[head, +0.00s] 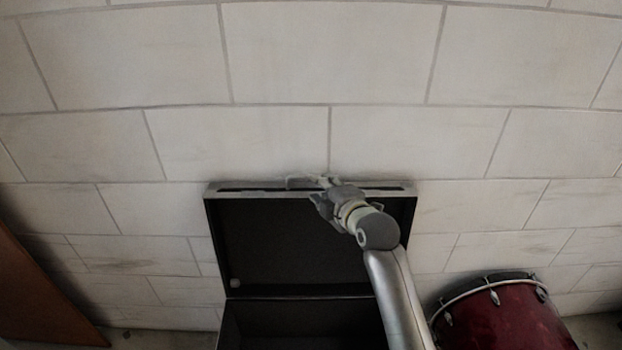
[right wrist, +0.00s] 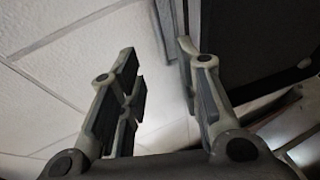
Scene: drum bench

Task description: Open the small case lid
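The small case (head: 300,325) is black inside with a grey metal rim. Its lid (head: 285,240) stands raised, roughly upright, in front of the tiled wall. My right gripper (head: 312,190) is at the lid's top edge, near its middle. In the right wrist view, the lid (right wrist: 250,45) is at the upper right, beside one finger of my right gripper (right wrist: 160,105). The fingers are apart, with a gap between them and nothing held there. Whether a finger touches the lid is unclear. My left gripper is not in view.
A pale tiled wall (head: 270,60) is behind the case. A red drum (head: 500,315) stands to the right of the case. A brown wooden panel (head: 40,295) is at the lower left. Floor shows between the panel and the case.

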